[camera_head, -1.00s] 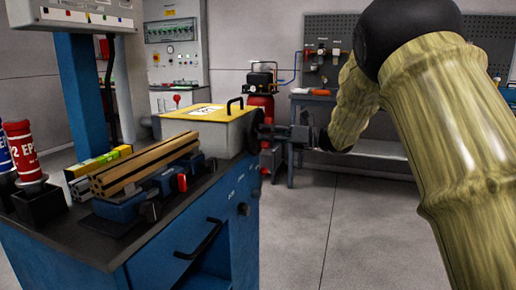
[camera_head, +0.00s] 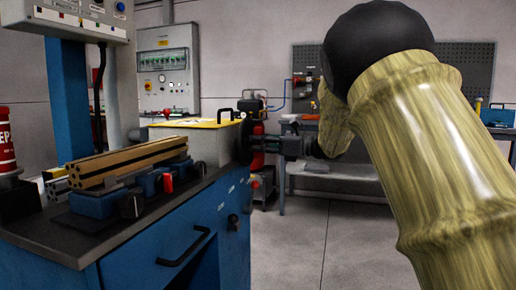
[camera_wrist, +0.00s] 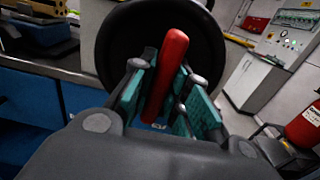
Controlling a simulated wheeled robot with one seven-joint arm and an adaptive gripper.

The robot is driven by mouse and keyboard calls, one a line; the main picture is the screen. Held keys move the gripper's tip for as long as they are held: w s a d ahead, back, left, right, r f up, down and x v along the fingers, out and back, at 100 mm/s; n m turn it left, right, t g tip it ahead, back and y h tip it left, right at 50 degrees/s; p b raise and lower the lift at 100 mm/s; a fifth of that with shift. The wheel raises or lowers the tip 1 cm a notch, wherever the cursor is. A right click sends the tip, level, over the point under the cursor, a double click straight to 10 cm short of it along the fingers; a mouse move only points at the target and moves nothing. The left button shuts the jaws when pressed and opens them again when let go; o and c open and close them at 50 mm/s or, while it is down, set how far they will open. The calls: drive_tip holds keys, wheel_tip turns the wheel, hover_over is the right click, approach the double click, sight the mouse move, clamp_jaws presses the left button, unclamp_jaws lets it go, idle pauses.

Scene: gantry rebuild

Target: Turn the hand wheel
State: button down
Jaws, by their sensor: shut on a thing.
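The hand wheel is a black disc on the right side of the yellow-topped box; the head view shows it nearly edge-on (camera_head: 245,141). The wrist view shows its dark rim and face (camera_wrist: 120,45) close ahead, with a red handle (camera_wrist: 168,66) sticking out toward me. My gripper (camera_wrist: 163,88) has its teal-padded fingers on both sides of the red handle and is shut on it.
The blue bench (camera_head: 170,240) carries the box (camera_head: 205,140), wood-coloured bars (camera_head: 125,163) in clamps and a red bottle (camera_head: 7,145). The floor (camera_head: 300,245) right of the bench is clear.

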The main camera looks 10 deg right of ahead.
drive_tip(key=shift+f, duration=0.1)
drive_tip(key=c, duration=1.4)
unclamp_jaws()
drive_tip(key=v, duration=1.2)
